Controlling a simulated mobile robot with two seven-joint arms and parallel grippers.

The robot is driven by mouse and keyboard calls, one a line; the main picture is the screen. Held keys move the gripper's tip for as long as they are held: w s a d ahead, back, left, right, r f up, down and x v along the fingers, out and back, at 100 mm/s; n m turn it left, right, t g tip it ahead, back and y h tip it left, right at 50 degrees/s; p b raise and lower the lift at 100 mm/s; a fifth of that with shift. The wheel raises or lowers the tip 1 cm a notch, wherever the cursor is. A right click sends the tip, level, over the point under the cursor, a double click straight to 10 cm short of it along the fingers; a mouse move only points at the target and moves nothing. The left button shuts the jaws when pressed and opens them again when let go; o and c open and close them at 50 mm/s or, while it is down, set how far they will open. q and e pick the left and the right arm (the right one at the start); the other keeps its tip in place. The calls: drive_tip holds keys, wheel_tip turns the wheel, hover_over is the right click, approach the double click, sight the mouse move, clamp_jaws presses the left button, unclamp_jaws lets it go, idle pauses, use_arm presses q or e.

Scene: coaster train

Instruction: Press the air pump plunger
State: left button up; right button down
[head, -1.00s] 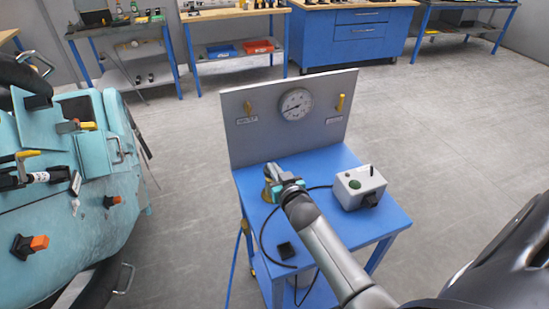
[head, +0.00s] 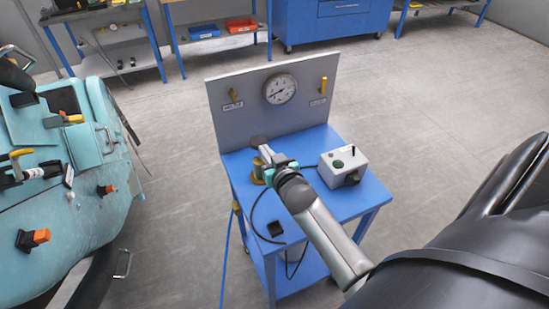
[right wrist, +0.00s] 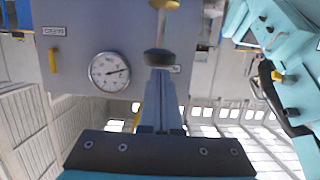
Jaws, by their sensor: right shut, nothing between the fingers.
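The air pump stands at the left of the blue cart top. Its yellow body (head: 257,170) is partly hidden behind my right gripper. The plunger's dark round knob (head: 258,142) stands up just beyond the fingertips. In the right wrist view, which is upside down, the knob (right wrist: 158,58) sits right at the fingertips, on a pale rod (right wrist: 163,22). My right gripper (head: 264,151) is shut and empty; its fingers also show in the wrist view (right wrist: 160,82). I cannot tell whether they touch the knob. My left gripper is out of view.
A grey panel (head: 223,112) with a gauge (head: 280,88) and two yellow levers rises behind the pump. A grey control box (head: 343,164) stands to the right on the cart (head: 365,190). A black cable crosses the cart. A teal coaster car (head: 80,215) is at left.

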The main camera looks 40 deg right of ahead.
drive_tip(key=v, duration=0.6)
drive_tip(key=shift+r, duration=0.2)
idle(0.6)
